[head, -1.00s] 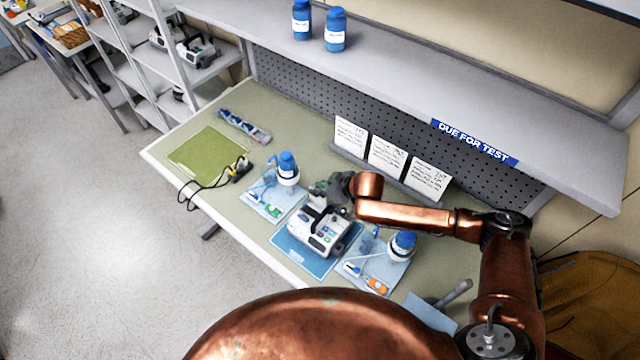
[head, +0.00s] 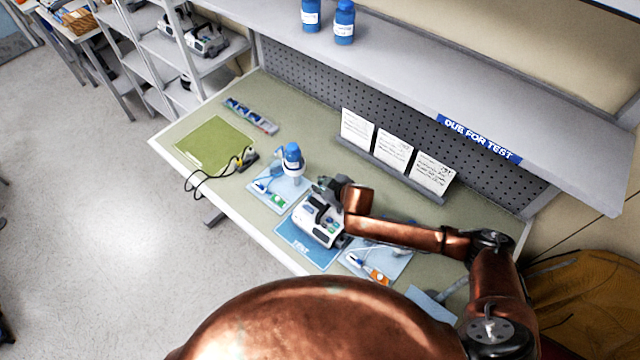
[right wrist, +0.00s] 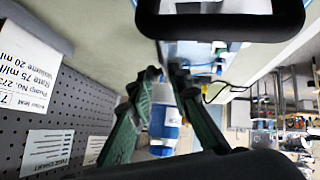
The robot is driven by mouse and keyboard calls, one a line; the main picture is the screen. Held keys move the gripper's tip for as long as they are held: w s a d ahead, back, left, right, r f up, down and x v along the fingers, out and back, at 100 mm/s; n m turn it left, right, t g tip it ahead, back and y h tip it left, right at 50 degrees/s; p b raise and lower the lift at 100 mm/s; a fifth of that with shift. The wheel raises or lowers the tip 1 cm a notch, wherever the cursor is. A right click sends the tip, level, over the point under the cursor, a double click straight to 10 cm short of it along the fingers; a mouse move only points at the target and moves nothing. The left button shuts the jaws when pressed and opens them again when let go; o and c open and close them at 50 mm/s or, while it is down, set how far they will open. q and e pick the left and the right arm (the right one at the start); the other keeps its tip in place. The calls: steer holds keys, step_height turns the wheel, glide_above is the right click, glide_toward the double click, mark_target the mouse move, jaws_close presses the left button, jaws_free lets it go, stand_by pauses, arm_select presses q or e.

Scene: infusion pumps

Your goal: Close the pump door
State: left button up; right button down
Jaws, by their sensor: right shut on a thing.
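The white and grey pump (head: 316,226) sits on the blue test mat (head: 301,249) on the bench. My right gripper (head: 326,188) is at the pump's back edge, low beside it. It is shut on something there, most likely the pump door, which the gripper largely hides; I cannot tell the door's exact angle. In the right wrist view my right gripper (right wrist: 164,72) has its green fingertips close together, with a blue and white bottle (right wrist: 165,122) behind them. My left gripper is not in view.
A blue-capped bottle (head: 292,158) stands on a pale mat left of the pump. Another pale mat (head: 392,265) with an orange device lies to the right, partly under my forearm. Cards (head: 393,151) stand behind. A green mat (head: 214,143) lies at the far left.

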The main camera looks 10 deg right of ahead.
steer(key=c, duration=1.8)
jaws_free()
steer(key=shift+c, duration=0.2)
steer(key=shift+s+r, duration=0.1)
steer(key=v, duration=1.1)
steer(key=shift+s+r, duration=0.2)
steer(key=shift+s, duration=0.05)
steer(key=shift+d, duration=0.1)
